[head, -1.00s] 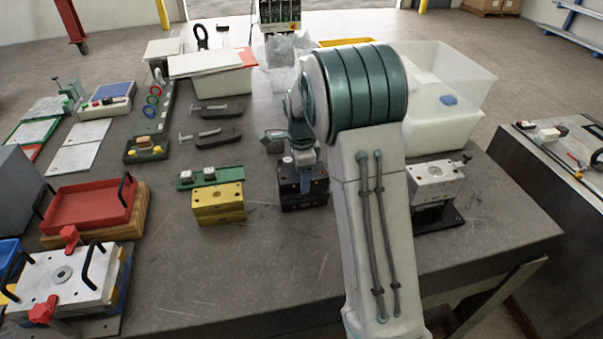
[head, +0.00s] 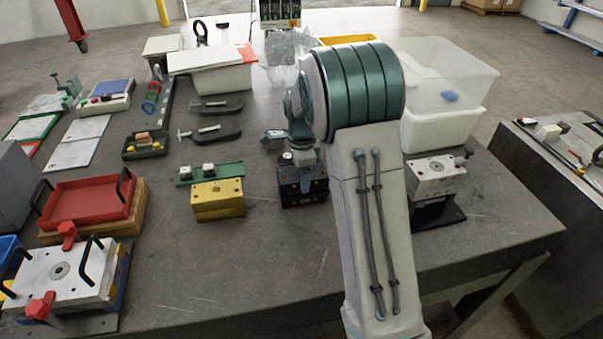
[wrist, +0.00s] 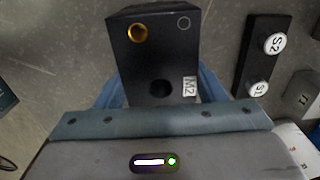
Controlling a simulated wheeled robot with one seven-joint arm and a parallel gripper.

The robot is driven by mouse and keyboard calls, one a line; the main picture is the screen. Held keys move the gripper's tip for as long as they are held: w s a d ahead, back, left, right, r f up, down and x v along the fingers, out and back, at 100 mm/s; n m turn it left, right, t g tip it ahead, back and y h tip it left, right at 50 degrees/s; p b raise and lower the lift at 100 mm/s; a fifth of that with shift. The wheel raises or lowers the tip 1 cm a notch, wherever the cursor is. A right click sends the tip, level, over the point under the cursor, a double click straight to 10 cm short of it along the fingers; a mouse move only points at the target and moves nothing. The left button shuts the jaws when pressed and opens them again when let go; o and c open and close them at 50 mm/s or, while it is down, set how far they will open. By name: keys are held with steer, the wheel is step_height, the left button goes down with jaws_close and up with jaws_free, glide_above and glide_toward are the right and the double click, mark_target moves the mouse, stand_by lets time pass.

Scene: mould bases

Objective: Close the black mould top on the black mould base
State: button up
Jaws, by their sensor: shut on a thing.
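The black mould top (head: 289,175) is directly above the black mould base (head: 303,200) in the middle of the table. They look like one stack in the head view; I cannot tell whether a small gap stays between them. In the wrist view the black mould top (wrist: 155,58) shows a gold-ringed hole, a plain ring, a dark round spot and an M2 label. My gripper (head: 305,178) points down with its blue fingers on both sides of the top; the wrist view also shows my gripper (wrist: 160,92) shut on it. The base is mostly hidden there.
A yellow mould block (head: 218,198) and a green rail (head: 184,179) with two white pieces stand left of the black mould. A grey mould (head: 436,178) on a black stand is to the right. Bare table lies in front.

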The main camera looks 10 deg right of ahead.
steer(key=shift+f, duration=0.2)
stand_by(0.3)
steer(key=o, duration=1.7)
steer(key=shift+f, duration=0.1)
step_height(320, 180, up, 13)
steer(key=b, duration=0.2)
steer(key=s+n+t, duration=0.1)
steer(key=s+n, duration=0.5)
steer(key=s, duration=0.3)
steer(key=s+f+n+t, duration=0.1)
steer(key=s+n, duration=0.5)
steer(key=s, duration=0.3)
steer(key=s+n+t, duration=0.1)
steer(key=s+n, duration=0.5)
steer(key=s, duration=0.4)
steer(key=shift+d+f, duration=0.1)
steer(key=shift+f, duration=0.1)
